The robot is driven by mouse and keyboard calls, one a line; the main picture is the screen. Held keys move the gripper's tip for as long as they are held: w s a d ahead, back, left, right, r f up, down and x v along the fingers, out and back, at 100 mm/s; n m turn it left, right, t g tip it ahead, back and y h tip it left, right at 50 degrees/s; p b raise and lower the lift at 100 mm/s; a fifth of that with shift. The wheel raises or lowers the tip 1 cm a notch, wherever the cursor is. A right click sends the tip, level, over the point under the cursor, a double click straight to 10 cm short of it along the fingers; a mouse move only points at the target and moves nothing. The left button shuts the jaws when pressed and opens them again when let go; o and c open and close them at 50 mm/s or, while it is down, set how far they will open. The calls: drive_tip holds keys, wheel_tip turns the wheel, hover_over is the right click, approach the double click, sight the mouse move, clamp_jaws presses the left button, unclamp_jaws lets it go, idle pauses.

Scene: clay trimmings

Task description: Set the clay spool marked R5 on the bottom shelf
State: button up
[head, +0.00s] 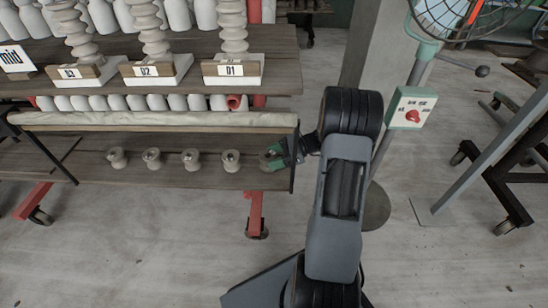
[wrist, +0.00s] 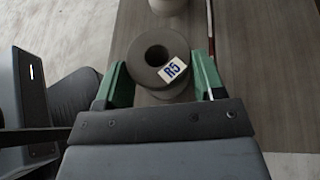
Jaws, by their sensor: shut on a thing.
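The clay spool marked R5 (wrist: 157,52) is a grey-brown spool with a round hole and a white label in the wrist view. My gripper (wrist: 164,85) has its green fingers on either side of the spool and is shut on it. In the head view my gripper (head: 283,156) is at the right end of the bottom shelf (head: 190,178), with the spool (head: 268,161) partly hidden by the fingers. The spool looks upright, at or close to the shelf board; I cannot tell whether it touches.
Several similar spools (head: 190,160) stand in a row to the left on the bottom shelf. A dark upright post (head: 294,160) is at the shelf's right end. A padded board edge (head: 150,121) lies above. A pedestal fan (head: 415,105) stands right of my arm.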

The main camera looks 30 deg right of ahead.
drive_tip(key=shift+f, duration=0.1)
drive_tip(key=o, duration=1.1)
drive_tip(key=shift+c, duration=0.2)
drive_tip(key=shift+d+r, duration=0.2)
drive_tip(key=shift+r, duration=0.05)
drive_tip(key=p+v, duration=0.4)
drive_tip(key=v, duration=0.7)
drive_tip(key=shift+s+d, duration=0.2)
drive_tip(key=shift+a, duration=0.1)
